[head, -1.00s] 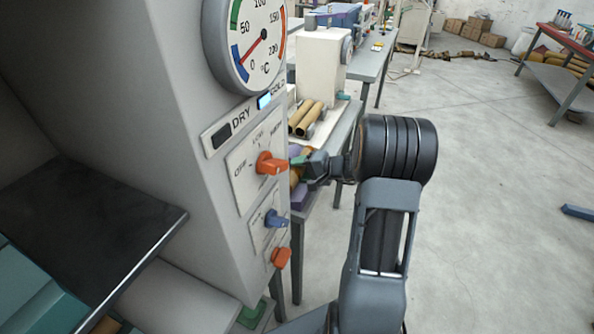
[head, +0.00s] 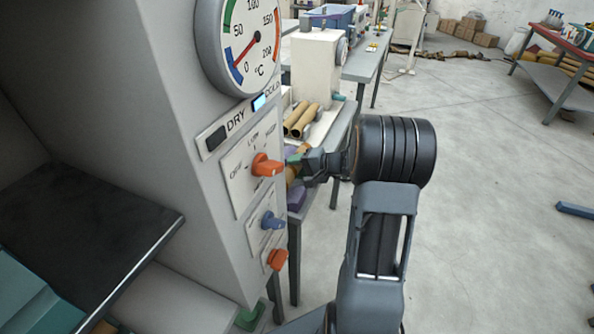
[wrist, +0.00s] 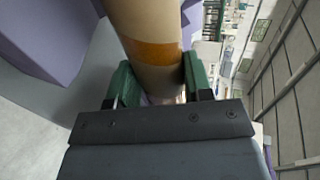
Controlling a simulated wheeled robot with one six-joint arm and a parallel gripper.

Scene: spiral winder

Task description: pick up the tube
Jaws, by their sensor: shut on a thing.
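A tan cardboard tube with an orange band (wrist: 150,22) runs up and away between the green finger pads in the wrist view. My gripper (wrist: 156,78) is shut on it, one pad on each side. In the head view my gripper (head: 298,160) is beside the grey cabinet's edge, which hides part of it. A small brown piece of the tube (head: 291,175) shows just under the fingers there. The tube's far end is out of the wrist picture.
The grey cabinet (head: 170,120) with gauge and knobs stands close on the left. Purple blocks (wrist: 48,35) lie beside the tube, over a grey surface. Two more tubes (head: 301,119) rest by a white machine (head: 316,65) on the bench behind. Open floor (head: 490,190) lies right.

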